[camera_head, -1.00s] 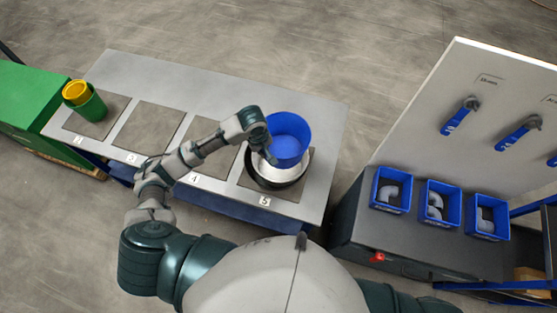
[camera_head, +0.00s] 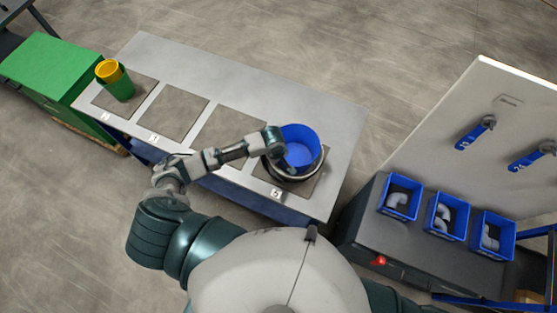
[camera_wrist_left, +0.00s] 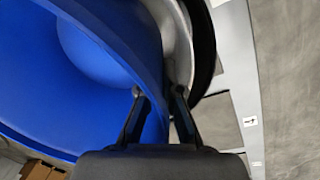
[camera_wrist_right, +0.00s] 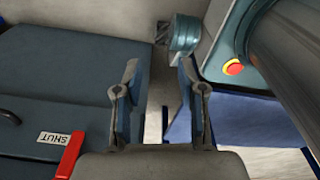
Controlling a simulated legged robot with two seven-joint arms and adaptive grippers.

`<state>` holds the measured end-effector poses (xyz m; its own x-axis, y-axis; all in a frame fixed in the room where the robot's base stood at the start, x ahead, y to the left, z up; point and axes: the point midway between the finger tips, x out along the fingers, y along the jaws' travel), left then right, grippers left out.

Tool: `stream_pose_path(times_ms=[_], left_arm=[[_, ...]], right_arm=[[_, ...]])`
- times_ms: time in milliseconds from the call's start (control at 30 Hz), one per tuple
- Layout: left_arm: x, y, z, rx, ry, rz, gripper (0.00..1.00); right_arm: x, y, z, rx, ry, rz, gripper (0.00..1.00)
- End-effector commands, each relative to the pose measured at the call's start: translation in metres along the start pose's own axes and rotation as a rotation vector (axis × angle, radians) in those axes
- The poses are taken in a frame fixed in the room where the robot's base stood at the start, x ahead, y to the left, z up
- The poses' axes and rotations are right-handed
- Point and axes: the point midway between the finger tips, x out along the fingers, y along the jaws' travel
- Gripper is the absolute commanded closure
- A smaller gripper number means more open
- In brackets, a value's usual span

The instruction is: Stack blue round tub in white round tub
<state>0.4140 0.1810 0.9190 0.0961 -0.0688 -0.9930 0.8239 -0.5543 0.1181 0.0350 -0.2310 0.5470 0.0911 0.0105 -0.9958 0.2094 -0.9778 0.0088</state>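The blue round tub (camera_head: 301,146) is upright and sits low within the white round tub (camera_wrist_left: 176,40), whose rim shows only as a thin light band. A black tub (camera_wrist_left: 205,45) surrounds the white one, at the spot marked 5. My left gripper (camera_head: 275,143) is at the blue tub's left rim. In the left wrist view, its fingers (camera_wrist_left: 159,92) straddle the tub's wall, narrowed on it. Whether the blue tub rests on the white tub's bottom is hidden. My right gripper (camera_wrist_right: 159,64) is open and empty, away from the tubs.
The grey table (camera_head: 235,85) has bare marked squares left of the tubs. A yellow tub (camera_head: 109,71) stands in a green tub (camera_head: 122,90) at its far left. Right of the table are a dark cabinet with blue bins (camera_head: 399,195) and a white panel with blue-handled valves.

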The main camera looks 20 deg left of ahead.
Motion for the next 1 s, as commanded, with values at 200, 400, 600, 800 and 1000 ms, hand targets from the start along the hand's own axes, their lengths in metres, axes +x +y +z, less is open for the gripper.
stream_pose_path(times_ms=[200, 400, 600, 800, 1000], left_arm=[[0.000, 0.000, -0.002, 0.000, -0.002, 0.003, 1.00], [0.006, -0.002, -0.002, 0.000, -0.003, 0.004, 1.00], [0.011, -0.002, -0.002, 0.000, -0.002, 0.003, 1.00], [0.011, -0.003, -0.002, 0.000, -0.002, 0.002, 0.83], [0.011, -0.002, -0.001, 0.001, -0.001, 0.001, 0.83]], right_arm=[[0.000, 0.006, 0.001, -0.003, -0.002, 0.007, 0.60], [0.000, 0.013, 0.003, -0.006, -0.004, 0.015, 0.60], [0.000, 0.014, 0.003, -0.007, -0.004, 0.016, 0.60], [0.000, 0.011, 0.002, -0.005, -0.003, 0.012, 0.60], [0.000, 0.005, 0.001, -0.003, -0.002, 0.006, 0.60]])
